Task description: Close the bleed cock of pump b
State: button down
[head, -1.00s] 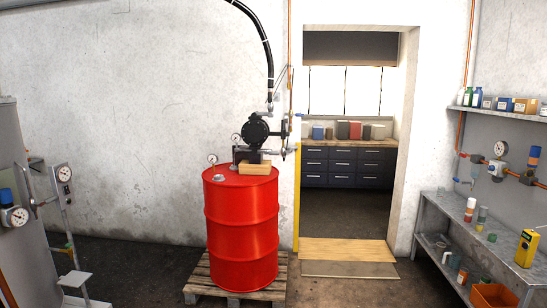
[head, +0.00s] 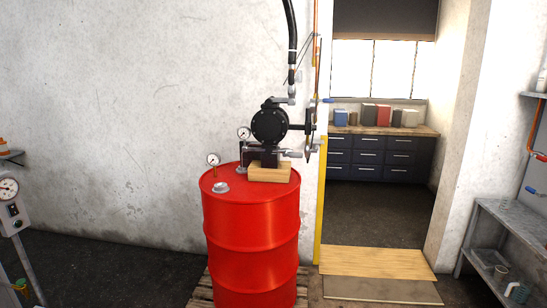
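A black pump (head: 270,126) sits on a wooden block (head: 268,173) on top of a red drum (head: 250,225). I cannot read any label that tells whether this is pump b. Small metal fittings (head: 290,153) and a blue-handled valve (head: 325,101) show at the pump's right side. I cannot tell which part is the bleed cock, nor whether it is open or shut. My gripper is not in view.
The drum stands on a wooden pallet (head: 203,292). Gauges stand on the drum top (head: 213,160) and beside the pump (head: 243,133). A black hose (head: 291,45) rises from the pump. A doorway with a wooden ramp (head: 375,262) lies right. A gauge post (head: 9,190) stands left.

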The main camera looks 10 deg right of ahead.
aim_at(292, 155)
jog(key=i+j+z, duration=1.4)
jog(key=j, duration=0.35)
jog(key=k+l, duration=0.05)
